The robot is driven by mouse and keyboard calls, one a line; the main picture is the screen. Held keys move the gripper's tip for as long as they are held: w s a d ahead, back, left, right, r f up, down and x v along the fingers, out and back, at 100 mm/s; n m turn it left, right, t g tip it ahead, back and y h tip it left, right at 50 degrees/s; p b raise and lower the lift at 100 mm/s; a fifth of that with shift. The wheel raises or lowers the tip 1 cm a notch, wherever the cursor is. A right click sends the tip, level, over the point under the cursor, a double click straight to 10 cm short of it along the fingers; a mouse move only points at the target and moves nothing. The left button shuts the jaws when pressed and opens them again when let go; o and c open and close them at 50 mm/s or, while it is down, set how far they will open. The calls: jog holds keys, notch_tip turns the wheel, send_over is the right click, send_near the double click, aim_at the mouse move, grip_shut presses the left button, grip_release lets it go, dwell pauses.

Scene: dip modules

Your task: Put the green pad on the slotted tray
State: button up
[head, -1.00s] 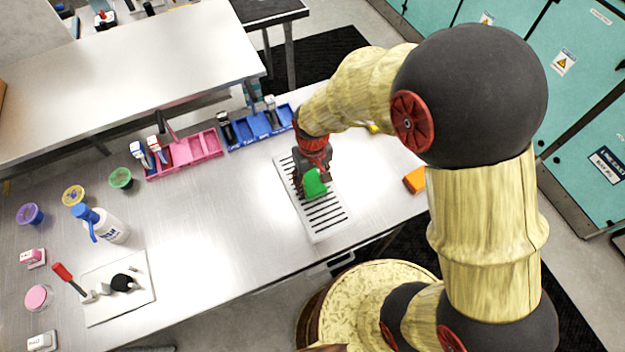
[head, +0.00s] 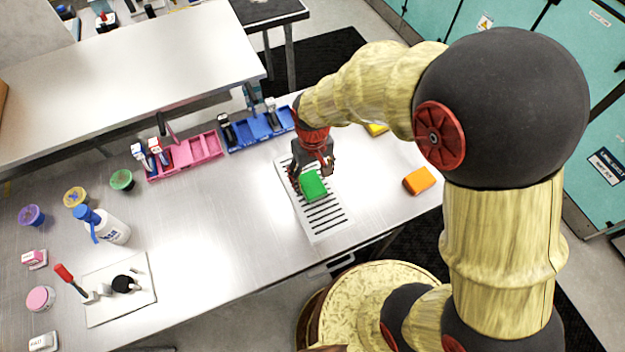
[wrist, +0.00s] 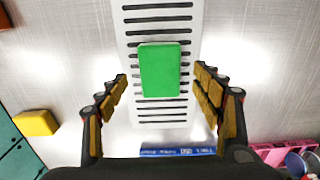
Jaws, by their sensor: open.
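The green pad (head: 313,185) lies flat on the slotted tray (head: 328,222), a white plate with dark slots on the metal table. In the wrist view the green pad (wrist: 160,70) sits across the middle of the slotted tray (wrist: 158,20), within its width. My gripper (head: 313,172) is just above and behind the pad in the head view. In the wrist view my gripper (wrist: 163,78) is open, with a finger on each side of the pad and clear gaps between. Nothing is held.
An orange pad (head: 419,180) lies right of the tray, and a yellow pad (head: 376,129) lies farther back. Blue bins (head: 262,127) and pink bins (head: 187,155) stand behind. A spray bottle (head: 108,228) and a white board (head: 140,292) are at left. The table between is clear.

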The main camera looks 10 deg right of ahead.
notch_tip(320, 180, up, 8)
jog(key=shift+r+p, duration=0.15)
jog(key=shift+p, duration=0.25)
notch_tip(320, 180, up, 11)
jog(key=m+t, duration=0.1)
jog(key=t, duration=0.1)
send_over(313, 185)
jog(key=s+d, duration=0.4)
jog(key=d, duration=0.2)
jog(key=s+d+r+m+t, duration=0.2)
jog(key=s+d+r, duration=0.4)
jog(key=s, duration=0.3)
jog(key=shift+s+r+t, duration=0.15)
jog(key=shift+r+t, duration=0.55)
jog(key=shift+t, duration=0.1)
jog(key=shift+d, duration=0.1)
notch_tip(313, 185, down, 8)
jog(key=b, duration=0.7)
jog(key=shift+r+b, duration=0.15)
jog(key=shift+b, duration=0.25)
jog(key=shift+c, duration=1.3)
